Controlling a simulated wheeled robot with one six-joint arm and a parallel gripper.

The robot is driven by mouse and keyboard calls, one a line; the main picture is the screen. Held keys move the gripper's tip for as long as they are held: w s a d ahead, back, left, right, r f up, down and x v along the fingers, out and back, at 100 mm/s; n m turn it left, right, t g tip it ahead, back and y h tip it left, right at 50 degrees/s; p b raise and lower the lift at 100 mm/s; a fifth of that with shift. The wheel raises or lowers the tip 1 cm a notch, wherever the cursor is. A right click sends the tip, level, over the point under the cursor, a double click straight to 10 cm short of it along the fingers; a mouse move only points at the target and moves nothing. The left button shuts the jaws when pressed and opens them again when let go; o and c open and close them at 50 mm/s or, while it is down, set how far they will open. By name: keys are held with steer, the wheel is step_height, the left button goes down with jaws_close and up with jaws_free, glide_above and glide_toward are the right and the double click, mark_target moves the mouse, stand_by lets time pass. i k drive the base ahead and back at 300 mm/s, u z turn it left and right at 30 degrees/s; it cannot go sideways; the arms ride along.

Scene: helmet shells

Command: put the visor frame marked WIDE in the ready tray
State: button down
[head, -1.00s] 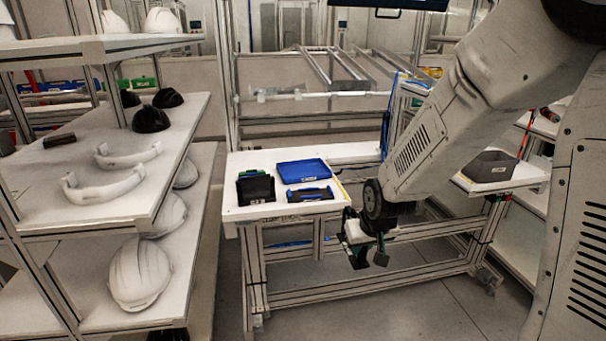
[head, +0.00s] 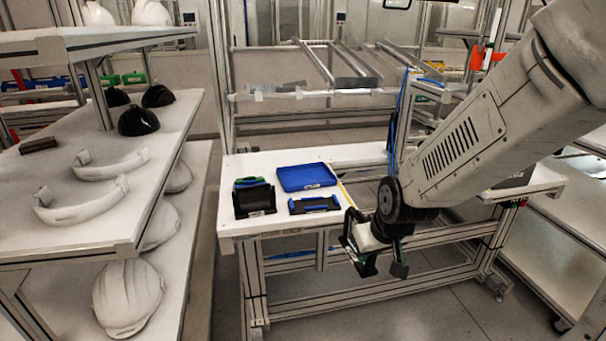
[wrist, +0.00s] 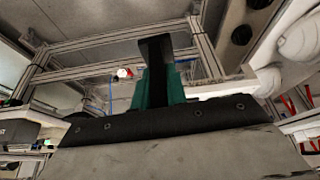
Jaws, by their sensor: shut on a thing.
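My gripper (head: 378,262) hangs in front of the worktable's right part, below its top. It is shut on a dark piece (wrist: 156,52) that shows between the teal fingers in the wrist view. Its shape is mostly hidden, and I can read no mark on it. Two pale curved bands, like visor frames, lie on the left shelf: a nearer one (head: 82,207) and a farther one (head: 110,168). No WIDE mark is readable on either. A blue tray (head: 307,177) with a small label lies on the worktable; its wording is unreadable. My gripper is apart from it, lower right.
The white worktable (head: 240,228) also holds a black bin (head: 255,201) and a blue-and-black open holder (head: 314,205). The left shelf (head: 150,185) carries dark helmet shells (head: 138,121) and a small brown block (head: 38,145). White shells (head: 128,296) sit below. The floor between is clear.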

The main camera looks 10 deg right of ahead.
mark_target(306, 178)
steer(key=i, duration=1.1)
